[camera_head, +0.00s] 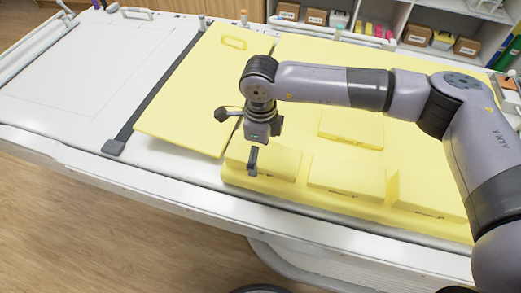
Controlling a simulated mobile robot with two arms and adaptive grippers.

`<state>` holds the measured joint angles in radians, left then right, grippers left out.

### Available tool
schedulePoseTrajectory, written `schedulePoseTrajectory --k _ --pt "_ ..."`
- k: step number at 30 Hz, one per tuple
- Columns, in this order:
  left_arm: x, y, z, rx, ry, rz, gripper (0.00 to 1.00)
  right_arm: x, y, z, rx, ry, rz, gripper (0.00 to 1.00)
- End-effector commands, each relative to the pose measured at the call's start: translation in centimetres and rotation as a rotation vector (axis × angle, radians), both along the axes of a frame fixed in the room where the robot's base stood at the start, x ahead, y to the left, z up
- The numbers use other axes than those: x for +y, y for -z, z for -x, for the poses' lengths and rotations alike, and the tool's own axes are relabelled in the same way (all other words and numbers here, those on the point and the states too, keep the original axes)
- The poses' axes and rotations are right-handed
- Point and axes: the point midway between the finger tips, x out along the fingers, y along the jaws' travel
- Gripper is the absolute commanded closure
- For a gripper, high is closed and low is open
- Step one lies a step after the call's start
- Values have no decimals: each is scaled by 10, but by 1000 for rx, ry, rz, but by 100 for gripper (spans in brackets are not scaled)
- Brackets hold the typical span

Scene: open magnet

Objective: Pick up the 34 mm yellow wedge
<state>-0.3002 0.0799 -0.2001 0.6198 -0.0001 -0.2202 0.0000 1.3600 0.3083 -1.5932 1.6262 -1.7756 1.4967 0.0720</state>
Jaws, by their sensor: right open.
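Several yellow wedges lie on the yellow pad (308,199) on the right part of the table. One wedge (283,164) is at the pad's near left, one (345,178) in the middle front, one (430,192) at the right and one (350,131) further back. Their size labels are too small to read, so I cannot tell which is the 34 mm one. My right gripper (254,160) is open and points down over the near left wedge, covering part of it. I cannot tell if it touches the wedge. My left gripper is not in view.
A large flat yellow board (187,90) lies left of the pad, beside a dark strip (160,85). The white table (85,60) is clear at the left. A shelf with boxes (415,35) stands behind. Wooden floor (90,220) shows in front.

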Motion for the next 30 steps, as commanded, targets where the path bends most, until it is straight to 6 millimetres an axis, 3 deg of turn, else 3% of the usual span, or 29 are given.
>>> schedulePoseTrajectory --k 9,27,30 --pt "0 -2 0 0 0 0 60 0 7 0 -1 -1 0 6" --pt "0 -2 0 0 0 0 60 0 6 0 -1 -1 0 46" --pt "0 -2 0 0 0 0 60 0 6 0 -1 -1 0 49"
